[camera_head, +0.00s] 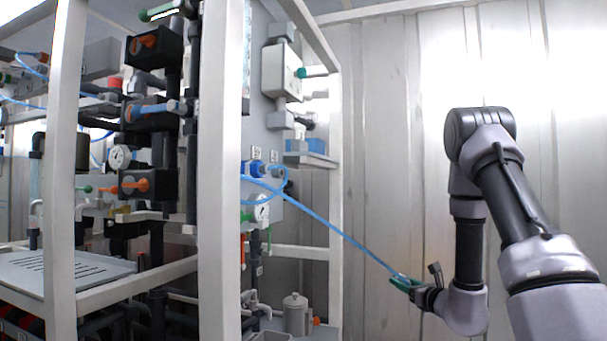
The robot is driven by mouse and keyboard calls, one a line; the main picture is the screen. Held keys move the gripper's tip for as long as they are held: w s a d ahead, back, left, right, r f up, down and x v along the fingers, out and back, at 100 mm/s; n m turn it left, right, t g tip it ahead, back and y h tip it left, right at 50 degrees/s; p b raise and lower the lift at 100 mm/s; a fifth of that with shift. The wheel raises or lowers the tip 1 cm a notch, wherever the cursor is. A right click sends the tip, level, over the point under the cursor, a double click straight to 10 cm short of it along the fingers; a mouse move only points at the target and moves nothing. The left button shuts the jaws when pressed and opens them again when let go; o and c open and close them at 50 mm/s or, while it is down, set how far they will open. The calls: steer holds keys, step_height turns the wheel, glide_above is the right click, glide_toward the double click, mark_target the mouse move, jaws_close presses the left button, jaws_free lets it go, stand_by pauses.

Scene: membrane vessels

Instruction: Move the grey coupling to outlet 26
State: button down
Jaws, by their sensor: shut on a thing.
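My gripper (402,281), with green fingers, is at the lower right, well clear of the rack. It is shut on the end of a blue hose (330,226), where the small grey coupling (400,276) shows only in part between the fingers. The hose runs taut up and left to the rack's panel. Two small label plates (257,153) sit on that panel above a blue fitting (252,169); their numbers are too small to read, so I cannot tell which outlet is 26.
A white rack frame (220,200) stands between me and the valves and pipes at left. A gauge (262,211) sits below the hose loop. A grey lidded jug (295,312) stands low in the rack. Open space lies between the rack and my gripper, before the pale wall (385,130).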

steer(key=shift+d, duration=0.1)
steer(key=w+a+r+n+g+y, duration=0.2)
steer(key=a+r+n+y, duration=0.15)
steer(key=a+r, duration=0.4)
steer(key=n+g+y, duration=0.7)
steer(key=g+y, duration=0.1)
steer(key=g, duration=0.1)
glide_toward(282, 173)
steer(key=shift+s+d, duration=0.1)
steer(key=shift+d, duration=0.05)
steer(key=shift+x, duration=2.9)
steer(key=shift+a, duration=0.45)
